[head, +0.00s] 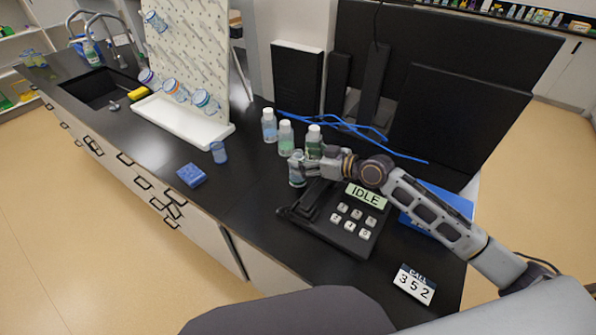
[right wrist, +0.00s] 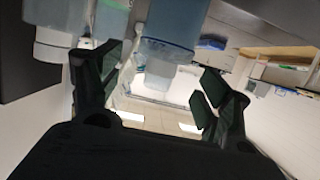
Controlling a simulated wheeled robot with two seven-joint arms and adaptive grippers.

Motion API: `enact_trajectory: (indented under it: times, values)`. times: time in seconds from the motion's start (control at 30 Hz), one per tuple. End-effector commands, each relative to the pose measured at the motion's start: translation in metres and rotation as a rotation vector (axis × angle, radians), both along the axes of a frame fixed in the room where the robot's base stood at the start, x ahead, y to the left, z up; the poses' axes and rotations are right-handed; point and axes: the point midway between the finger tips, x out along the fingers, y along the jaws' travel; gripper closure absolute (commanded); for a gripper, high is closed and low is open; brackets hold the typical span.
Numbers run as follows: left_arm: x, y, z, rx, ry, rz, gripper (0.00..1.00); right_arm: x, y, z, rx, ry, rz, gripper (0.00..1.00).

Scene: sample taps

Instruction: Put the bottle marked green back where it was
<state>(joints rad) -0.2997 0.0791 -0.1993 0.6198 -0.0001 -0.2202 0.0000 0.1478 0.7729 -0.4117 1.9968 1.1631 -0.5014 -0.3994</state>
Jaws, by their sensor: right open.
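My right gripper (head: 301,166) is at the back of the bench, left of the keypad device. Its fingers are apart around a small blue-tinted bottle (head: 296,175), and this bottle also shows between the fingers in the right wrist view (right wrist: 170,32). I cannot tell whether they touch it. Behind stand three white-capped bottles: one with a blue body (head: 269,130), one with a light green body (head: 285,140), and one with a dark green body (head: 314,145), partly hidden by the gripper. Which one bears the green mark is unclear. My left gripper is out of view.
The keypad device (head: 335,220) reads IDLE; a card (head: 414,284) showing 352 lies in front. A small blue jar (head: 219,153) and blue block (head: 191,175) sit left. A pegboard (head: 190,50), white tray (head: 180,118), blue cable (head: 350,128) and dark panels line the back.

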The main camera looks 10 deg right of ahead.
Motion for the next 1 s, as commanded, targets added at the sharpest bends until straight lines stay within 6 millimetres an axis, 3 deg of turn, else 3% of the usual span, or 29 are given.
enact_trajectory:
  times: [0.33,0.87,1.0]
  values:
    - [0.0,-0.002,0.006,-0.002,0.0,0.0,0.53,0.016,0.015,-0.005,0.001,-0.001,0.0,0.22]
    - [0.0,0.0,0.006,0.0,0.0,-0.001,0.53,0.017,0.016,-0.007,0.0,0.0,0.0,0.22]
    - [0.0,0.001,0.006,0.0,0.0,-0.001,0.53,0.017,0.016,-0.007,0.0,0.0,0.0,0.36]
